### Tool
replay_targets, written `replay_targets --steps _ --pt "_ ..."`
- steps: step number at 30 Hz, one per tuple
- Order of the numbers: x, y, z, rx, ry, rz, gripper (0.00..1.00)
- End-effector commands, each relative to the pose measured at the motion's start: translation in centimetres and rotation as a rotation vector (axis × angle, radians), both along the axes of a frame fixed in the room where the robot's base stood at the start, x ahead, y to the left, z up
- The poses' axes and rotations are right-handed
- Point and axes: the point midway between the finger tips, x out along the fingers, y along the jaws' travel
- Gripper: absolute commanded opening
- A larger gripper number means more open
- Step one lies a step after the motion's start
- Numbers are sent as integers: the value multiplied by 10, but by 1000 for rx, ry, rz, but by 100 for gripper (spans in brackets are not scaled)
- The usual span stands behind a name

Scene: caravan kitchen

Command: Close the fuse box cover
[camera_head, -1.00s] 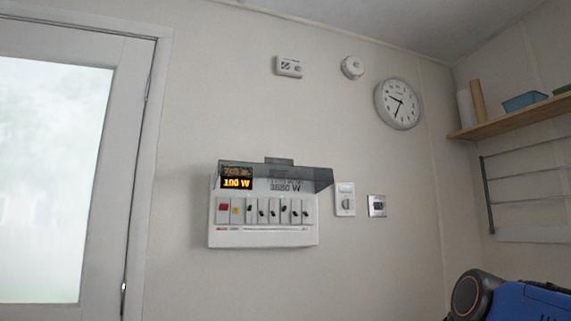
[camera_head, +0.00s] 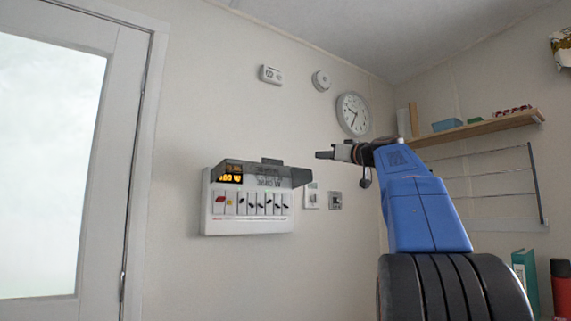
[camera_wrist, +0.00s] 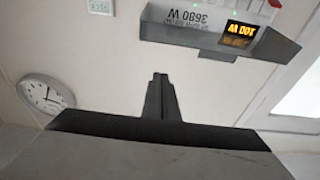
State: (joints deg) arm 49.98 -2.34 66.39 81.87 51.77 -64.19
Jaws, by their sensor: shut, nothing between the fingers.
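The white fuse box (camera_head: 249,223) is mounted on the wall, with a row of switches and a lit orange display. Its grey see-through cover (camera_head: 262,172) is hinged up and juts out above the switches, with a small tab on its top edge. My gripper (camera_head: 320,154) is shut and empty, pointing left, up and to the right of the cover in the head view. In the wrist view, which is upside down, the closed fingers (camera_wrist: 159,80) stay apart from the cover (camera_wrist: 213,38).
A wall clock (camera_head: 352,114), a smoke detector (camera_head: 321,81) and a small white alarm (camera_head: 271,75) hang above. Two wall switches sit right of the box. A wooden shelf (camera_head: 480,129) and rail are at right; a door (camera_head: 60,170) is at left.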

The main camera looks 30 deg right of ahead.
Motion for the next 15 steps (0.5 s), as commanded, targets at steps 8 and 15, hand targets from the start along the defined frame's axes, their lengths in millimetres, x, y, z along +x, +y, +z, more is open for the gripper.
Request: replay_targets --steps 8,15 --pt "18 -5 9 -8 -15 -3 0" --pt "56 -3 16 -8 -14 -2 0"
